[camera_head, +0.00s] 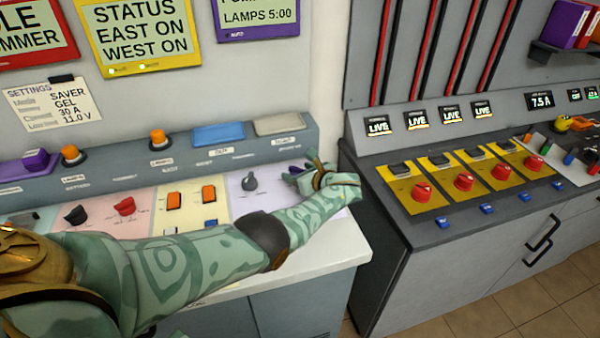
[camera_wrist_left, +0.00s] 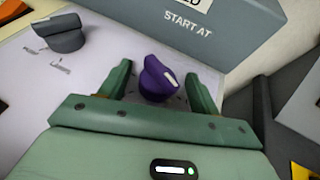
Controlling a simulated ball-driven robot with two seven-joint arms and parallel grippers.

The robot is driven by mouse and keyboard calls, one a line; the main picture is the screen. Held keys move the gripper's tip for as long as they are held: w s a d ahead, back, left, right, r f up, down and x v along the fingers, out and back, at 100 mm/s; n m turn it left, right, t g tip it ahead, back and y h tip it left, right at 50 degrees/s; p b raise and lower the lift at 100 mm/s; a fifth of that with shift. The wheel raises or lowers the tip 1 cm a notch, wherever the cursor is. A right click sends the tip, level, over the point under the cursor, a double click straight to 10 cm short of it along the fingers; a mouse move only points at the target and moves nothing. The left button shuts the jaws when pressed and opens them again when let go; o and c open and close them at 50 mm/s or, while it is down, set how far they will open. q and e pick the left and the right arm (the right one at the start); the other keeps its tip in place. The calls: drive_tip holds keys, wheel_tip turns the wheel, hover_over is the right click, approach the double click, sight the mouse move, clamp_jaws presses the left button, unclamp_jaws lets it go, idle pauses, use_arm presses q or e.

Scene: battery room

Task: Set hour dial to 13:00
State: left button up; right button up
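A purple dial (camera_wrist_left: 158,80) with a white pointer mark sits on the pale lilac panel in the left wrist view, below a grey ledge marked "START AT". My left gripper (camera_wrist_left: 158,72) is open, with one green finger on each side of the dial. A gap shows between the dial and each finger. In the head view my left gripper (camera_head: 308,178) is over the right end of the console and hides most of the purple dial (camera_head: 295,170). The scale around the dial is too small to read. My right gripper is not in view.
A grey dial (camera_head: 249,181) is just left of the purple one; it also shows in the left wrist view (camera_wrist_left: 60,33). Orange switches (camera_head: 208,193) and a red knob (camera_head: 125,206) are further left. A separate grey cabinet with red knobs (camera_head: 464,181) stands right, across a gap.

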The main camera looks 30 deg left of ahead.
sight(300, 170)
use_arm(q)
drive_tip(key=p+v, duration=0.1)
drive_tip(key=v, duration=0.2)
drive_tip(key=p+v, duration=0.2)
drive_tip(key=v, duration=0.1)
drive_tip(key=shift+r, duration=0.25)
drive_tip(key=p+v, duration=0.2)
drive_tip(key=v, duration=0.7)
drive_tip(key=shift+d+f+p, duration=0.15)
drive_tip(key=shift+f+p, duration=0.05)
drive_tip(key=shift+p, duration=0.1)
drive_tip(key=shift+s+d+r, duration=0.2)
drive_tip(key=shift+d, duration=0.25)
